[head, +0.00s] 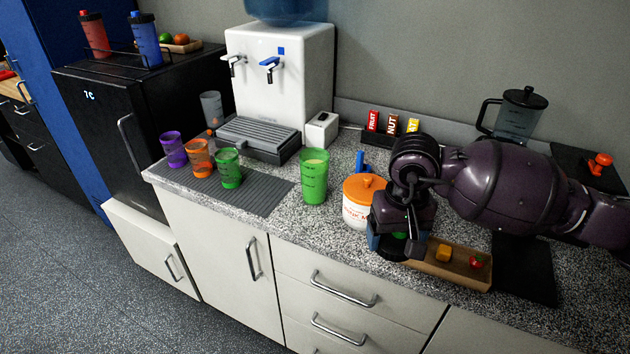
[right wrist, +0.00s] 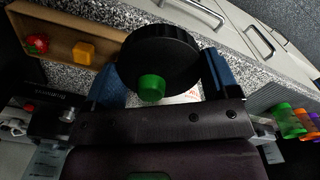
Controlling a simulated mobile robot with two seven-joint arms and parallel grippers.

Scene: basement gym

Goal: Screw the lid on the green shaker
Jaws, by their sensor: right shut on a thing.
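The green shaker (head: 314,180) stands upright and open on the speckled counter, left of the orange-lidded tub, with pale contents showing inside. My right gripper (head: 396,246) is right of that tub, over the counter's front part. In the right wrist view, its blue fingers (right wrist: 162,78) are shut on a round black lid (right wrist: 160,50) with a green cap (right wrist: 152,88). In the head view the gripper mostly hides the lid. The lid and shaker are apart. My left gripper is not in view.
The orange-lidded tub (head: 357,212) stands between shaker and gripper. A wooden tray (head: 453,272) with small yellow and red items is right of the gripper. A water dispenser (head: 288,85) stands behind.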

